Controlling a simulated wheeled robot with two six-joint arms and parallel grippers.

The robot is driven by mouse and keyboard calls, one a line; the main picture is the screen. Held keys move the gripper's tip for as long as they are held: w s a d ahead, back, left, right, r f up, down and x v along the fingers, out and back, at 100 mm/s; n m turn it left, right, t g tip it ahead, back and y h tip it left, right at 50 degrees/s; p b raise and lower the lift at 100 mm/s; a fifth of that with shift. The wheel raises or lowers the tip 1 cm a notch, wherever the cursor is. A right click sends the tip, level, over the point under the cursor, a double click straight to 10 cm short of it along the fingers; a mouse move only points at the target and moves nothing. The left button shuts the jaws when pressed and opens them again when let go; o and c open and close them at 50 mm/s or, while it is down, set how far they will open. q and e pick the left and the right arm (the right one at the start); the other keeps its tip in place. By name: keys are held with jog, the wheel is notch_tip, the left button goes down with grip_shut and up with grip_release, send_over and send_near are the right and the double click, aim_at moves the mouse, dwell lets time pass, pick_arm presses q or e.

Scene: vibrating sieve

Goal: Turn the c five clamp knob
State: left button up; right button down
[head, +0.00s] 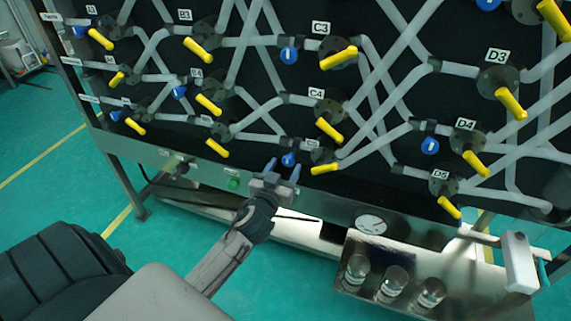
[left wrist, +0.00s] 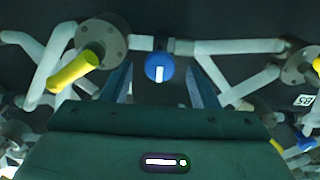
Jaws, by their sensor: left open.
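The C5 clamp knob (head: 289,159) is a small blue round knob with a white mark, left of the C5 valve with its yellow handle (head: 324,169), low on the pipe panel. My left gripper (head: 283,171) is open in front of it, with its two fingers pointing up at the panel. In the left wrist view the blue knob (left wrist: 159,68) shows between the two finger tips, its white mark upright, with the yellow handle (left wrist: 74,72) to the left. No contact between fingers and knob can be seen. My right gripper is not in view.
Grey pipes and yellow-handled valves crowd the panel around the knob. Several glass jars (head: 392,284) stand on a tray at lower right.

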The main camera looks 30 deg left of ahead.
pick_arm(q)
jog(key=shift+w+a, duration=0.1)
jog(key=shift+w, duration=0.5)
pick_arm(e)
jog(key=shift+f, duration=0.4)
pick_arm(q)
jog(key=c, duration=1)
